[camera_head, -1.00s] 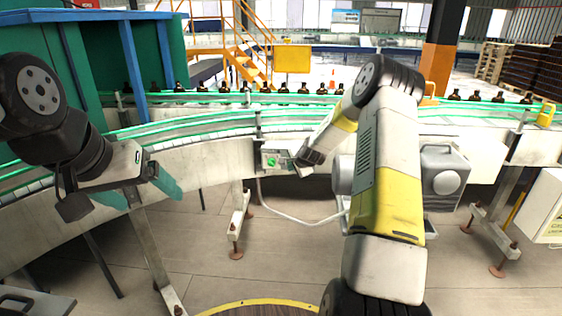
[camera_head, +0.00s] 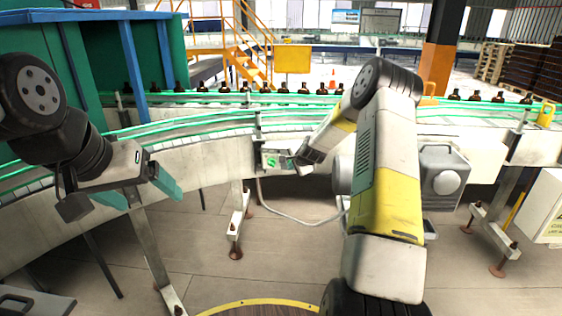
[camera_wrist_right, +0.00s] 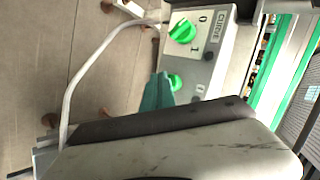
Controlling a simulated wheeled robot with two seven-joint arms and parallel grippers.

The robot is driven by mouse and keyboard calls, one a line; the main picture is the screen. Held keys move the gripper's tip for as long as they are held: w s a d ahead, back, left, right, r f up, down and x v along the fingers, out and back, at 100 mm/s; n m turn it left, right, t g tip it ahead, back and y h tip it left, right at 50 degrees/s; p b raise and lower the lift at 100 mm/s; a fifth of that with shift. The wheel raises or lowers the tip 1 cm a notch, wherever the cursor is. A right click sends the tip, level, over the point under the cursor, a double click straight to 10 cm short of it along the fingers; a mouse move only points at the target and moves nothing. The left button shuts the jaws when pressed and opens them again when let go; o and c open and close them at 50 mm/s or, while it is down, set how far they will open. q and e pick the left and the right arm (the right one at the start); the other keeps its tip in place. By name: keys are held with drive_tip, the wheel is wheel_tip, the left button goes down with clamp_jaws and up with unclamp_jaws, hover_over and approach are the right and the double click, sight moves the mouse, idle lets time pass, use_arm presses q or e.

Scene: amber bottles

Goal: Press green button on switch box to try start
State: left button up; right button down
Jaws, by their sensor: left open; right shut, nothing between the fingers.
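The grey switch box (camera_head: 277,160) is fixed to the side of the conveyor, with green showing on its face. In the right wrist view, the switch box (camera_wrist_right: 211,52) carries a green rotary knob (camera_wrist_right: 182,31) with 0 and 1 marks and the word CURVE. A round green button (camera_wrist_right: 176,82) is lower on the same face, partly hidden by my right gripper. My right gripper (camera_wrist_right: 163,78) is shut and empty, its teal tips right at the button; I cannot tell whether they touch. It also shows at the box in the head view (camera_head: 296,162). My left gripper (camera_head: 150,190) is open and empty, far left of the box.
The conveyor (camera_head: 190,171) runs across the view, with amber bottles (camera_head: 284,88) standing in a row behind its green rails. A white cable (camera_head: 290,218) hangs below the box. A grey motor (camera_head: 442,180) is right of my right arm. The floor in front is open.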

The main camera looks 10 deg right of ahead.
drive_tip(key=shift+w+d, duration=0.1)
drive_tip(key=shift+w, duration=0.3)
drive_tip(key=shift+s, duration=0.2)
idle(0.5)
drive_tip(key=shift+s+a, duration=0.25)
drive_tip(key=shift+s, duration=0.4)
drive_tip(key=shift+s+a, duration=0.25)
drive_tip(key=shift+s, duration=0.55)
drive_tip(key=shift+s+a, duration=0.2)
drive_tip(key=shift+s, duration=0.6)
drive_tip(key=shift+s+a, duration=0.25)
drive_tip(key=shift+s, duration=0.55)
